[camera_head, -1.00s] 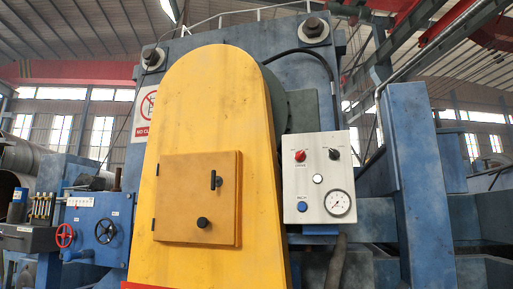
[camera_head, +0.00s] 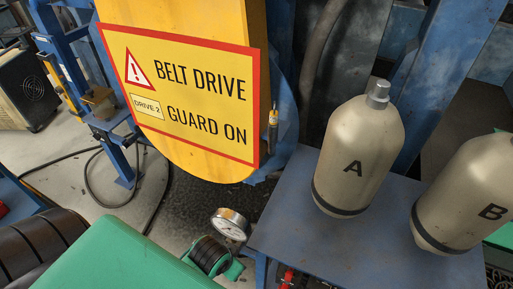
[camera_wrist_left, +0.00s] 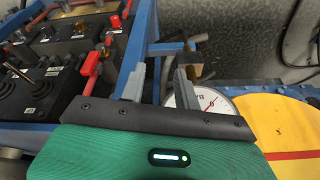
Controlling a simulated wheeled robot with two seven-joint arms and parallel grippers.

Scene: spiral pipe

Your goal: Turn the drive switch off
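No part in view can be surely read as the drive switch. The left wrist view shows a control panel (camera_wrist_left: 45,100) at left, with black levers and several red-handled parts; one red handle (camera_wrist_left: 91,64) stands close to the left finger. My left gripper (camera_wrist_left: 160,85) has its two grey fingers apart with nothing between them. A dial gauge (camera_wrist_left: 204,104) lies beyond the right finger. In the head view a yellow guard sign (camera_head: 180,92) reads "BELT DRIVE", "DRIVE 2" and "GUARD ON". My right gripper is not in view.
Beige bottles A (camera_head: 355,150) and B (camera_head: 468,195) stand on a blue table (camera_head: 285,235) at right. The dial gauge (camera_head: 230,223) sits left of the table. Black cables (camera_head: 92,180) lie on the floor at left. Blue posts stand behind.

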